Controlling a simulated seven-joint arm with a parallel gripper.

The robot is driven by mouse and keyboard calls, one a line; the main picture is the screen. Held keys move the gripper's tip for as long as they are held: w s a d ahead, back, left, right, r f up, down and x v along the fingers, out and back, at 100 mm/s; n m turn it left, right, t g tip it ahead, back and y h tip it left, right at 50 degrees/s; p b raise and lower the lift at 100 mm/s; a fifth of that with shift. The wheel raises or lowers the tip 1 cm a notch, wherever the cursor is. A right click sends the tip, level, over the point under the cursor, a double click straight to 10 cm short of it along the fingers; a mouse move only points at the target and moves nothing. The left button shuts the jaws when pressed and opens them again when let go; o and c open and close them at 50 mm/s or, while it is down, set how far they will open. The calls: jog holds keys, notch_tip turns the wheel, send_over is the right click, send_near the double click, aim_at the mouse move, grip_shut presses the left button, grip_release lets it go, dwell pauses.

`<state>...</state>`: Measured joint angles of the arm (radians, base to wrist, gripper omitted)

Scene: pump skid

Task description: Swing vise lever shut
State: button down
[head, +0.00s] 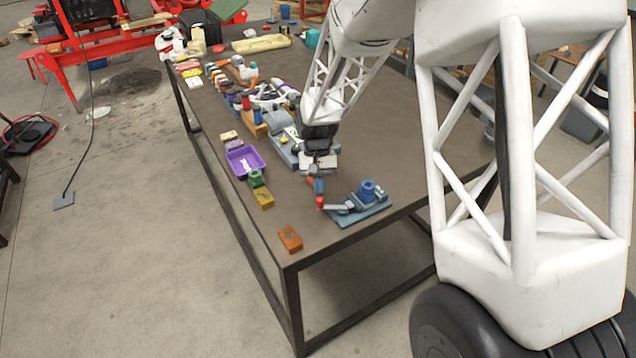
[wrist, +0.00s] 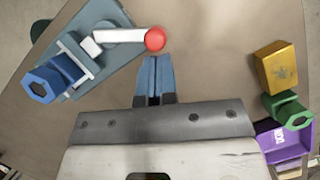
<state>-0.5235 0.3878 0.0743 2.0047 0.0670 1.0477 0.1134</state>
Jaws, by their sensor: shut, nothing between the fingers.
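The vise (head: 347,216) sits on a blue-grey base plate near the table's front corner, and it shows at upper left in the wrist view (wrist: 113,15). Its lever (wrist: 118,36) is a white bar ending in a red ball knob (wrist: 155,39); the knob also shows in the head view (head: 320,202). A blue hexagonal part (wrist: 42,85) stands at the vise's jaw. My gripper (wrist: 155,62) has its blue fingers together and empty, with the tips just short of the knob in the picture. I cannot tell whether they touch it. In the head view the fingers (head: 318,186) are beside the knob.
A yellow block (wrist: 277,66), a green part (wrist: 287,109) and a purple tray (wrist: 272,140) lie to the right in the wrist view. An orange block (head: 290,239) lies at the table's front corner. Bare tabletop surrounds the vise's front.

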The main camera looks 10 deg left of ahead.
jog(key=shift+s+a+n+h, duration=0.1)
jog(key=shift+s+n+h, duration=0.3)
jog(key=shift+s+n, duration=0.5)
dwell(0.6)
jog(key=shift+s+n+t, duration=0.25)
jog(key=shift+n+t, duration=0.15)
jog(key=shift+n, duration=0.5)
jog(key=s+n, duration=0.1)
jog(key=s+n+t+h, duration=0.1)
jog(key=n, duration=0.1)
jog(key=shift+s+d, duration=0.1)
jog(key=shift+d, duration=0.2)
jog(key=s+n, duration=0.1)
jog(key=n, duration=0.1)
jog(key=s+d+n+t, duration=0.1)
jog(key=shift+d+n+h, duration=0.1)
jog(key=shift+n+h, duration=0.3)
jog(key=shift+s+d+n+t, duration=0.35)
jog(key=shift+d+n, duration=0.05)
jog(key=shift+n, duration=0.45)
jog(key=shift+s+d+n+t, duration=0.3)
jog(key=shift+d+n+t, duration=0.05)
jog(key=shift+n, duration=0.5)
